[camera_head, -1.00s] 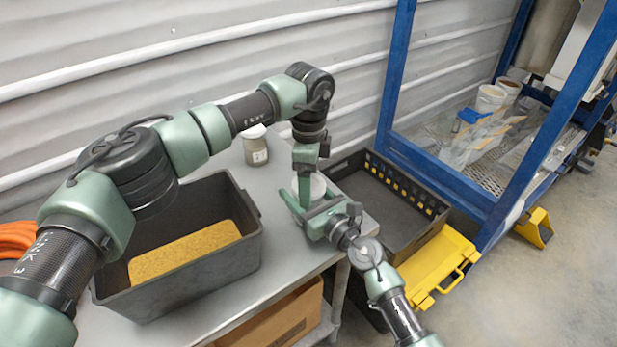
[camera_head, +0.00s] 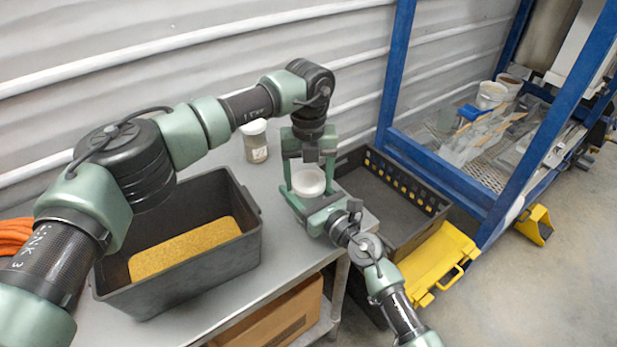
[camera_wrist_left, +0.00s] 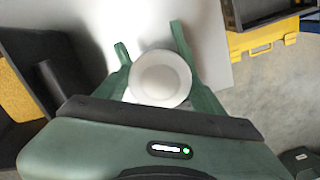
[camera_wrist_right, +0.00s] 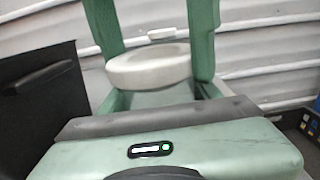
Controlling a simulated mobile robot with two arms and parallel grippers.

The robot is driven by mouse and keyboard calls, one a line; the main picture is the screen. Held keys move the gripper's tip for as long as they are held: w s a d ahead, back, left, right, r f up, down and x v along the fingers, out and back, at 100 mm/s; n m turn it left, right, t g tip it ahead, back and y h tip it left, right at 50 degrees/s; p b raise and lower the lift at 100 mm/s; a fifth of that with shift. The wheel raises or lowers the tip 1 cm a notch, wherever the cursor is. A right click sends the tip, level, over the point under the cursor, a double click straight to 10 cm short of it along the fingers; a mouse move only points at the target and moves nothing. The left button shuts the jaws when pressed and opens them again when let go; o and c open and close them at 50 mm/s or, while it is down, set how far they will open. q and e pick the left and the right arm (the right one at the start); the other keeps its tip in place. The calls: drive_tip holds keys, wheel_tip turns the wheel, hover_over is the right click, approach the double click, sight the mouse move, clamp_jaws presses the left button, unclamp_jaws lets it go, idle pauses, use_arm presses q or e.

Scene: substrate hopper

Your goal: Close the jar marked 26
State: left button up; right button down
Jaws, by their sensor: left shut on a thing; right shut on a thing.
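A white round lid (camera_head: 308,181) sits at the near right part of the table, apparently on a jar whose body is mostly hidden. It also shows in the left wrist view (camera_wrist_left: 160,78) and the right wrist view (camera_wrist_right: 150,66). My left gripper (camera_head: 309,170) reaches down from above, shut with its fingers on either side of the lid. My right gripper (camera_head: 306,192) comes from the front right, low around the jar, and is shut on it. I cannot read a number on this jar. Whether the lid is fully seated cannot be told.
Another jar (camera_head: 256,150) with a white lid and a label too small to read stands further back on the grey table (camera_head: 232,168). A dark bin (camera_head: 250,255) with yellow material stands to the left. A black crate (camera_head: 432,213) is to the right, near a blue frame (camera_head: 440,172).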

use_arm(q)
drive_tip(key=m, duration=0.4)
drive_tip(key=shift+m, duration=0.3)
drive_tip(key=o, duration=1.5)
drive_tip(key=shift+o, duration=0.2)
drive_tip(key=shift+d, duration=0.15)
drive_tip(key=shift+s, duration=0.1)
drive_tip(key=shift+r, duration=2.3)
drive_tip(key=shift+c, duration=0.4)
